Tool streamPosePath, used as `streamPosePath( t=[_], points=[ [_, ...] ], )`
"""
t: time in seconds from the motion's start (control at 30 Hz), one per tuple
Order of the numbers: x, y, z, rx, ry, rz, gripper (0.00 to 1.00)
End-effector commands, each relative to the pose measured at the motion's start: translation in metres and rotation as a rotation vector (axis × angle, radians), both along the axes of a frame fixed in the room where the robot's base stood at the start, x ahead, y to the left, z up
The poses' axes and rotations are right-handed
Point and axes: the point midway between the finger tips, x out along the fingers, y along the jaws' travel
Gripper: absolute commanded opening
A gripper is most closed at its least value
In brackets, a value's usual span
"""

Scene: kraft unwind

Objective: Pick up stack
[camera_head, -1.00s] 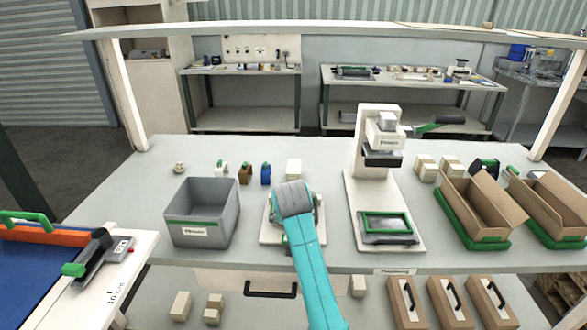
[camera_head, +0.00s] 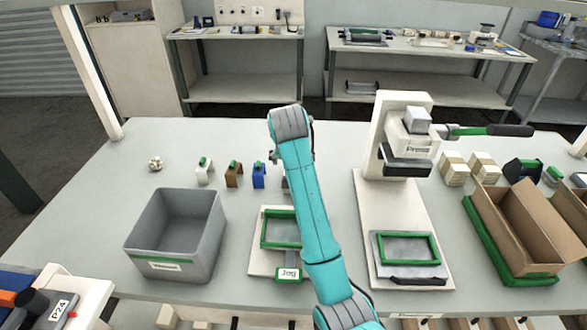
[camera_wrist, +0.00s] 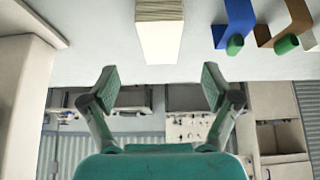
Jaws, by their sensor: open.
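The stack (camera_wrist: 159,38), a pale block with a layered end, stands on the table in the wrist view, which shows the scene upside down. My gripper (camera_wrist: 158,88) is open and empty. Its two green-padded fingers are spread to either side of the stack's line, with a visible gap between the fingertips and the stack. In the head view my teal arm hides nearly all of the stack and the gripper's fingers.
Blue (camera_head: 259,175), brown (camera_head: 234,176) and white (camera_head: 204,173) blocks stand left of my arm. A grey bin (camera_head: 172,268), a jog tray (camera_head: 259,262) and a press (camera_head: 385,203) stand on the table. Cardboard boxes (camera_head: 540,227) are at the right.

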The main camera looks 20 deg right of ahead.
Motion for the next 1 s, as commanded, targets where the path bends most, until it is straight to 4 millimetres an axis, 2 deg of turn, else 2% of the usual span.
streamPosePath(
  t=[0.23, 0.53, 0.8, 1.0],
  points=[
    [0.018, -0.006, -0.032, 0.0, 0.003, 0.001, 0.88],
    [0.029, -0.009, -0.05, 0.001, 0.002, 0.0, 0.88],
    [0.047, -0.015, -0.08, 0.0, 0.002, -0.001, 0.88],
    [0.051, -0.016, -0.086, 0.001, 0.0, -0.001, 0.88]
  ],
)
